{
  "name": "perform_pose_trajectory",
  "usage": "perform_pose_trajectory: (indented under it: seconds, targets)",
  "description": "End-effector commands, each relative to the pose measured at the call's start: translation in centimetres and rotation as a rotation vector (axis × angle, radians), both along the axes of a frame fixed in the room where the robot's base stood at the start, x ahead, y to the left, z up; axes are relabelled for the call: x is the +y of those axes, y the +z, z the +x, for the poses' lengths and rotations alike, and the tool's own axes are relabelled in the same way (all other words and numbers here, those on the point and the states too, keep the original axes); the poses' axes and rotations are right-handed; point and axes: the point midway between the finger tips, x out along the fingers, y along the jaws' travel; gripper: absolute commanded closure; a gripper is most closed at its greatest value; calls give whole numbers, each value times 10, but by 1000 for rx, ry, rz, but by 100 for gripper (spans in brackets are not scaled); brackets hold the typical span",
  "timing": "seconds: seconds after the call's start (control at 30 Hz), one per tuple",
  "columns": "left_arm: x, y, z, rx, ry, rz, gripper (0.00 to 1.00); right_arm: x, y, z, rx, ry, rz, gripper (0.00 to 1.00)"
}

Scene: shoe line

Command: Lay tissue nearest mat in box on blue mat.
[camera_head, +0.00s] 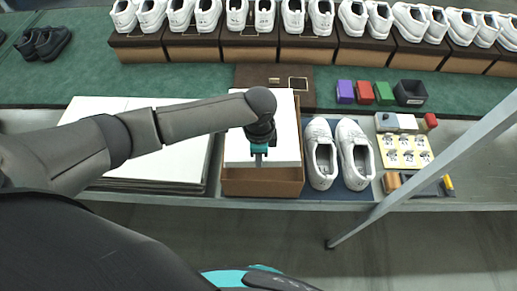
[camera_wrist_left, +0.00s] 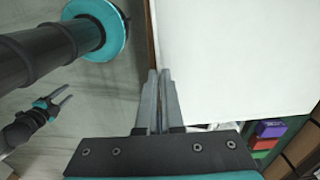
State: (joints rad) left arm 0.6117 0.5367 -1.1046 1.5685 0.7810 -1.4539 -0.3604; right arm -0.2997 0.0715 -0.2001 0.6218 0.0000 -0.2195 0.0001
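A white tissue sheet (camera_head: 285,125) is over the open brown box (camera_head: 262,188), whose front wall shows below it. The sheet fills much of the left wrist view (camera_wrist_left: 240,60). My left gripper (camera_head: 258,160) is at the sheet's near edge, its fingers (camera_wrist_left: 161,75) close together and apparently pinching that edge; the exact contact is hard to see. The blue mat (camera_head: 340,193) shows under white shoes (camera_head: 338,155) right of the box. More white sheets (camera_head: 140,145) lie stacked at the left. My right gripper (camera_wrist_left: 68,93) shows small in the left wrist view, open and empty over the floor.
The brown lid (camera_head: 255,75) lies open behind the box. Purple, red and green blocks (camera_head: 365,92) and a dark bin (camera_head: 410,92) stand behind the shoes. A label card (camera_head: 405,152) lies at right. Shoe boxes topped with white shoes (camera_head: 250,45) line the back.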

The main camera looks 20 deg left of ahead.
Motion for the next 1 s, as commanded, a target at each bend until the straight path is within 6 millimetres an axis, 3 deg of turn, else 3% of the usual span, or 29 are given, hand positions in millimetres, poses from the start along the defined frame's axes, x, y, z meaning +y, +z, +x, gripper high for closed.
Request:
perform_pose_trajectory:
  seconds: [0.17,0.73,1.0]
  targets:
    - [0,-6,-3,0,-50,-1,100,-4,2,0,0,3,-5,50]
    - [0,-52,-3,-2,-49,1,100,-7,-52,0,1,3,-10,50]
    - [0,-77,-3,0,-49,0,100,-7,-66,-1,2,3,-10,50]
